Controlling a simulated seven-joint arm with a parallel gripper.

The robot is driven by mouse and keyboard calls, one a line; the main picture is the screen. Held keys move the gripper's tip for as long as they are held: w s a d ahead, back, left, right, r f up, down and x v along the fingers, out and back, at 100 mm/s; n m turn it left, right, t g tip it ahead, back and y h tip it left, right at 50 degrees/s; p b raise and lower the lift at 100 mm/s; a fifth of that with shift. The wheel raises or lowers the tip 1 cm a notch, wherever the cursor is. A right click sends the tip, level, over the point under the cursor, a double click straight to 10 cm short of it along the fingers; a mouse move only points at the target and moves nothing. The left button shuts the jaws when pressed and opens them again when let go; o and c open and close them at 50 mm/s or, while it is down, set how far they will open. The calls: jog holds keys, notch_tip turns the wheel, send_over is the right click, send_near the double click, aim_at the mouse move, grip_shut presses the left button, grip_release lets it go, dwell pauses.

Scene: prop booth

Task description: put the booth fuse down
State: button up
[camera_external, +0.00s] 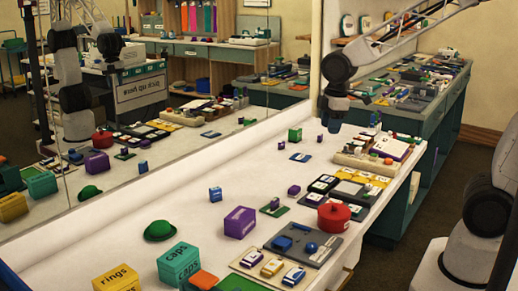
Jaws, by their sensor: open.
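My gripper (334,121) is open and points down over the far part of the white counter (170,222), beside the mirror's edge. Its fingertips are small and dark in the picture, and I cannot tell whether anything is between or just under them. I cannot tell which of the small pieces is the booth fuse. Near the gripper are a green block (295,134), a small purple block (308,140) and a flat blue piece (300,157). Nearer are another purple block (294,190) and a small purple piece (275,203) on a green plate (282,212).
A green hat (160,231), purple box (239,222) and caps box (178,262) stand nearer. The mirror (100,178) doubles everything.

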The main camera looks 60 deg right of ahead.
jog(key=s+d+r+m, duration=0.2)
jog(key=s+m, duration=0.1)
jog(key=s, duration=0.3)
jog(key=s+d+r+m+t, duration=0.1)
jog(key=s+d+m, duration=0.1)
jog(key=s, duration=0.5)
jog(key=s+d+r+m, duration=0.2)
jog(key=s+m, duration=0.3)
jog(key=s, duration=0.2)
jog(key=shift+s+d+r, duration=0.15)
jog(key=shift+d+r, duration=0.15)
